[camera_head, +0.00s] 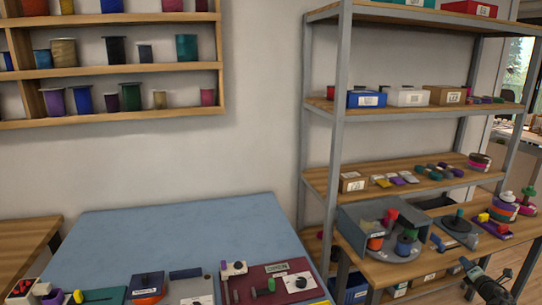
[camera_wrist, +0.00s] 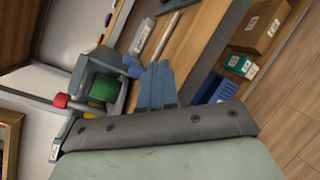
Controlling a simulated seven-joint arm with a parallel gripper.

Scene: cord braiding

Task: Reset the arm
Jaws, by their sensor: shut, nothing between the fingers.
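My gripper (camera_wrist: 157,70) shows in the wrist view as two blue-grey fingers side by side. They are shut with nothing between them. In the head view a dark gripper end (camera_head: 485,284), which looks like mine, is at the bottom right, in front of the shelf unit and apart from the blue table. The wrist view is tilted. It shows a wooden shelf board (camera_wrist: 185,50) beyond the fingers and a grey bin (camera_wrist: 88,82) with a green spool and a red-ended piece to their left.
A blue-topped table (camera_head: 180,235) has several devices along its front edge and a clear back. A metal shelf unit (camera_head: 344,110) on the right holds boxes, spools and a grey bin (camera_head: 362,240). Boxes (camera_wrist: 265,25) stand low in the wrist view, near open wooden floor (camera_wrist: 290,90).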

